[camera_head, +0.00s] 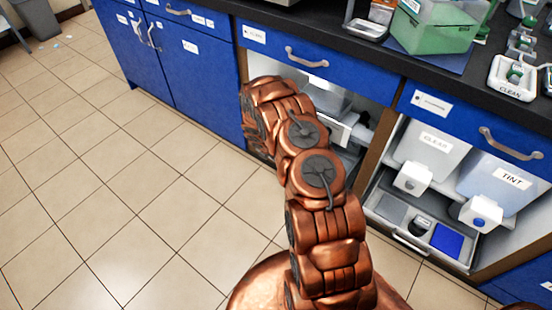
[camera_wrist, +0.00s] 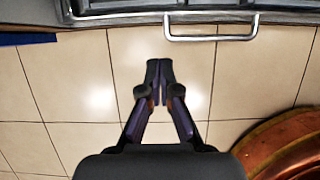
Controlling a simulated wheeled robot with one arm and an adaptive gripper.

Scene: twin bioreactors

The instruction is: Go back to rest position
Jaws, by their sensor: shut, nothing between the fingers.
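My gripper (camera_wrist: 159,72) shows in the wrist view with its two dark fingers together and nothing between them. It is above the tiled floor, just in front of a metal drawer front with a bar handle (camera_wrist: 210,38). In the head view my copper-coloured arm reaches up from the bottom middle toward the blue cabinets. The gripper itself is hidden behind the arm there, near the open cabinet bay.
Blue cabinets (camera_head: 190,58) line the black counter (camera_head: 388,62). A pulled-out tray (camera_head: 408,240) stands below containers labelled CLEAR (camera_head: 432,145) and TINT (camera_head: 505,185). A green bin (camera_head: 432,33) stands on the counter. The tiled floor (camera_head: 120,190) at left is clear.

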